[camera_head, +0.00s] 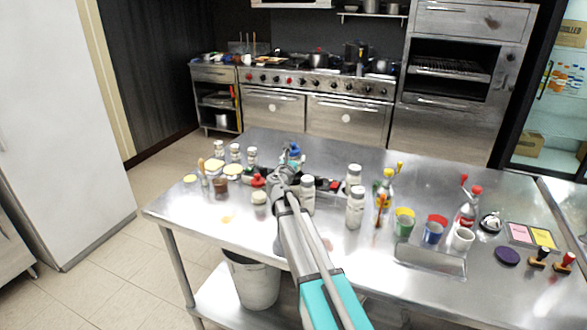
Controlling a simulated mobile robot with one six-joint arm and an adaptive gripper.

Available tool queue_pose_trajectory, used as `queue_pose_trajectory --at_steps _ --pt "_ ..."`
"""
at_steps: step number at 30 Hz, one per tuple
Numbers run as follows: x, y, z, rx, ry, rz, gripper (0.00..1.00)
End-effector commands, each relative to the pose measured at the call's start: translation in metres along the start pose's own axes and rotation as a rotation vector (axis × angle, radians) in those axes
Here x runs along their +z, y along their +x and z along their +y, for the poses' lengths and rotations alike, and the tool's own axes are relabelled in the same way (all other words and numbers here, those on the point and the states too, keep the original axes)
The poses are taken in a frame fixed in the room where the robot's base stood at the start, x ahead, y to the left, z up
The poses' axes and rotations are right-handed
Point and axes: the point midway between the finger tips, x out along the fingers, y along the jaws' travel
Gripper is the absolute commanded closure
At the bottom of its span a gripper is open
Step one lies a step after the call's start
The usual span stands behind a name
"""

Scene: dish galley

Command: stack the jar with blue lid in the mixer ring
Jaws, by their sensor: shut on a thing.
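The jar with the blue lid (294,152) shows just beyond my gripper (286,169), near the far middle of the steel table. My gripper is shut on this jar. My arm hides much of the jar, and I cannot tell whether its base touches the table. I cannot make out the mixer ring for certain. A dark low holder (320,182) with red items lies just right of my gripper, partly hidden by my arm.
White-capped jars (355,207) stand close to the right of my arm. Sauce bottles, cups (404,222) and a shallow steel tray (430,259) are farther right. Small jars and yellow-lidded pots (232,169) stand at left.

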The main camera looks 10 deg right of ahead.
Motion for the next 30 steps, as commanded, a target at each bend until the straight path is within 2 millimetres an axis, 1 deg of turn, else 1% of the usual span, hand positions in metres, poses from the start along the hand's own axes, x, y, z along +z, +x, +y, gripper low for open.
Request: queue_pose_trajectory --at_steps 1,9,13,23,30 --pt "-0.008 0.002 0.001 0.000 0.000 0.000 0.82" --pt "-0.029 0.001 0.000 0.000 0.000 0.000 0.82" --pt "-0.032 0.001 0.000 0.000 0.000 0.000 0.82" --pt "-0.031 0.001 0.000 0.000 0.000 0.000 0.82" --pt "-0.036 0.001 0.000 0.000 0.000 0.000 0.82"
